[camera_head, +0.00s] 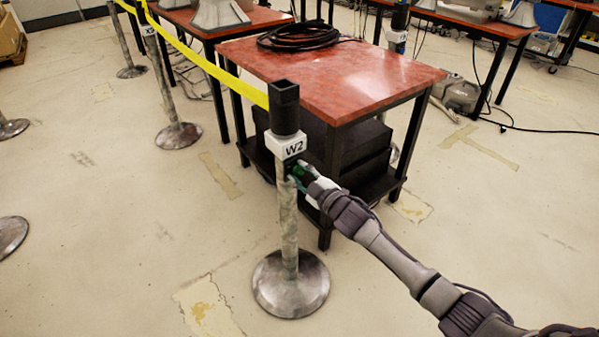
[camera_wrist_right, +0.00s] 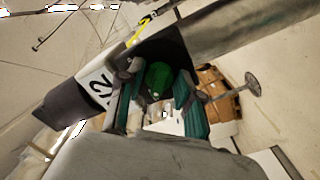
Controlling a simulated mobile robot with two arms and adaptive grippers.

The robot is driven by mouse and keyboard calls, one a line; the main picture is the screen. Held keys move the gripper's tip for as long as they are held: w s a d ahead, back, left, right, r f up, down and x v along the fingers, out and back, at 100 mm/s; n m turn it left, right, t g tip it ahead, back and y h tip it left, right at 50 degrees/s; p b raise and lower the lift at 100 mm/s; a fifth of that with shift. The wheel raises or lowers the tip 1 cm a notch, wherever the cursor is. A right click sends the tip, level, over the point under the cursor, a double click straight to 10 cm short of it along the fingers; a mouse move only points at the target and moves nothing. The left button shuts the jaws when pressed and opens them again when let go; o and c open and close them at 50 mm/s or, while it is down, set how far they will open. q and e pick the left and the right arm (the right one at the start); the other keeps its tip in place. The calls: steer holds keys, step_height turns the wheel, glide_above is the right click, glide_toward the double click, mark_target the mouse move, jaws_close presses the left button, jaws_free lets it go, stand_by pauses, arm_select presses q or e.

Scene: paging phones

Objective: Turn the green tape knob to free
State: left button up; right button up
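The green tape knob (camera_head: 298,170) is on the post just below the label, mostly covered by my right gripper (camera_head: 305,174). In the right wrist view the round green knob (camera_wrist_right: 158,80) sits in a dark housing, between the two teal-padded fingers of my right gripper (camera_wrist_right: 158,92). The fingers are spread on either side of it, and narrow gaps seem to show. Firm contact cannot be made out. My left gripper is not in view.
A yellow tape (camera_head: 205,62) runs from the head to posts farther back. A red-topped table (camera_head: 350,80) with a coiled black cable (camera_head: 298,36) stands close behind the post. Dark boxes sit on its lower shelf.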

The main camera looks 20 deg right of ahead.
steer(key=v, duration=1.2)
stand_by(0.4)
